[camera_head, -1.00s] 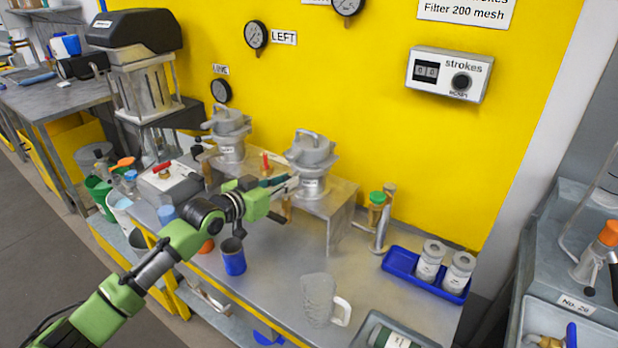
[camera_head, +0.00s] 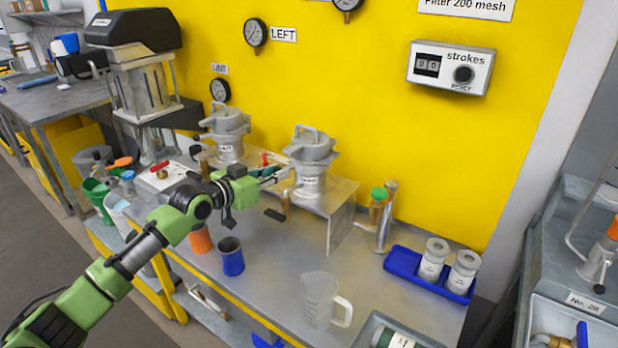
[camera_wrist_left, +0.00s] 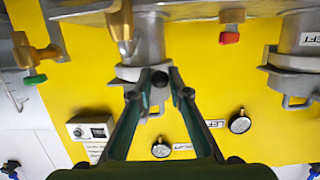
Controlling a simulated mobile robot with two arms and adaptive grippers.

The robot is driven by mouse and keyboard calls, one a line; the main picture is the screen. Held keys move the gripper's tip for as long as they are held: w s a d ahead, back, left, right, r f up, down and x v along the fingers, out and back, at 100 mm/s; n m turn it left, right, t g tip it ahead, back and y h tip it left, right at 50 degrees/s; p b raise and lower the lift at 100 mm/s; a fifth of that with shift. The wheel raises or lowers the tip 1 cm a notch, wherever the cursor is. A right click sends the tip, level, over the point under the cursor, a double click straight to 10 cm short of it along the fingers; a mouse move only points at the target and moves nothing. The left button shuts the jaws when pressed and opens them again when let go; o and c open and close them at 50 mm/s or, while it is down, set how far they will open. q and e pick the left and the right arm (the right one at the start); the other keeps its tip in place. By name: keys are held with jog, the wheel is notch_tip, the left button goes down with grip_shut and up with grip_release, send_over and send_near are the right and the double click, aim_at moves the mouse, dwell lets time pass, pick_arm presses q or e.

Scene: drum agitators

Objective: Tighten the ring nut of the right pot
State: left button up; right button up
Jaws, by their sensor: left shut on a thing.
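The right pot (camera_head: 311,182) is a grey metal vessel with a looped handle on top, standing on a metal stand. Its ring nut (camera_head: 310,154) is the wide lugged collar below the lid. My left gripper (camera_head: 284,173) reaches the pot's left side. In the left wrist view, which is upside down, its two fingers (camera_wrist_left: 157,76) come together at the ring nut (camera_wrist_left: 128,72), shut on its edge. The tips partly hide the collar, so the exact contact is hard to see. My right gripper is not in view.
The left pot (camera_head: 226,148) stands to the left on the same stand. A blue cup (camera_head: 231,258), a clear jug (camera_head: 320,300) and a blue tray (camera_head: 405,264) with two jars are on the bench. The strokes counter (camera_head: 450,68) hangs on the yellow wall.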

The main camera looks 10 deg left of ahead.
pick_arm(q)
jog(key=shift+w+a, duration=0.1)
jog(key=shift+a, duration=0.1)
jog(key=shift+w+a+r+b, duration=0.25)
jog(key=shift+w+a+b, duration=0.4)
jog(key=shift+b, duration=0.45)
jog(key=o, duration=0.8)
jog(key=shift+a, duration=0.1)
jog(key=o, duration=0.7)
jog(key=shift+w+f, duration=0.2)
jog(key=shift+f, duration=0.1)
jog(key=shift+o, duration=0.2)
jog(key=shift+s, duration=0.1)
jog(key=shift+s+r, duration=0.1)
